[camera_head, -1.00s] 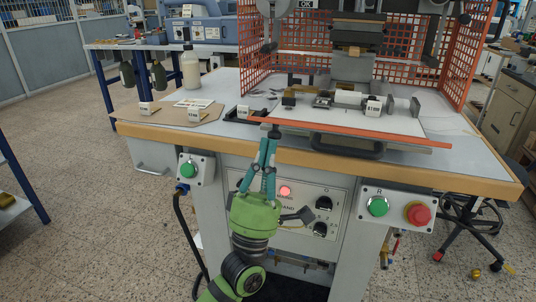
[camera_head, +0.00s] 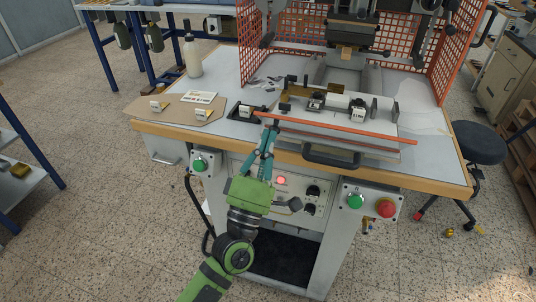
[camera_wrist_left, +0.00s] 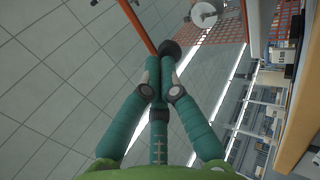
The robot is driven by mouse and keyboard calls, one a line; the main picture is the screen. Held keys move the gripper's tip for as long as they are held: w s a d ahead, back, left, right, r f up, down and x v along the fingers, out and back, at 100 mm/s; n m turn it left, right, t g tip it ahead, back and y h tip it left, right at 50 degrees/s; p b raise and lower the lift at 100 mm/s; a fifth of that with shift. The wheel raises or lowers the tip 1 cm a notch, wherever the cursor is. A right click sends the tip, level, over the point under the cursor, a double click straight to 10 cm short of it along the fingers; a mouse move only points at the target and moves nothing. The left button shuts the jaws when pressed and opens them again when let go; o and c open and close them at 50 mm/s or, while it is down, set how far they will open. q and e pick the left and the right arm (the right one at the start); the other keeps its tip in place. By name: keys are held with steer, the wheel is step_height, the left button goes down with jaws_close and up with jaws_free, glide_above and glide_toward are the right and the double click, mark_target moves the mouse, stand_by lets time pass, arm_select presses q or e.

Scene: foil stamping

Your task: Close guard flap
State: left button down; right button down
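The guard flap shows as a long orange bar (camera_head: 345,131) lying low across the front of the press, above the black handle. I cannot make out its panel clearly. In the head view my left gripper (camera_head: 268,124) comes up from below to the bar's left end. In the left wrist view its fingertips (camera_wrist_left: 168,60) come together at a dark round knob (camera_wrist_left: 171,47), with the orange bar (camera_wrist_left: 138,27) running beside it. The fingers look shut on this knob, though they partly hide the contact. My right gripper is in neither view.
Orange mesh guards (camera_head: 458,55) stand on both sides of the press. The black handle (camera_head: 331,157) sticks out at the front. Below are a green button (camera_head: 355,202) and a red button (camera_head: 386,208). A stool (camera_head: 479,143) stands right.

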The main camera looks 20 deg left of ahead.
arm_select(q)
steer(key=r+p, duration=0.1)
steer(key=p, duration=0.1)
steer(key=w+r+g+p, duration=0.1)
steer(key=p, duration=0.1)
steer(key=w+r+g+p, duration=0.1)
steer(key=r+p, duration=0.1)
steer(key=p, duration=0.1)
steer(key=shift+w+r+p, duration=0.35)
steer(key=shift+w, duration=0.25)
steer(key=shift+p+x, duration=0.3)
steer(key=shift+x, duration=0.85)
steer(key=shift+r, duration=0.1)
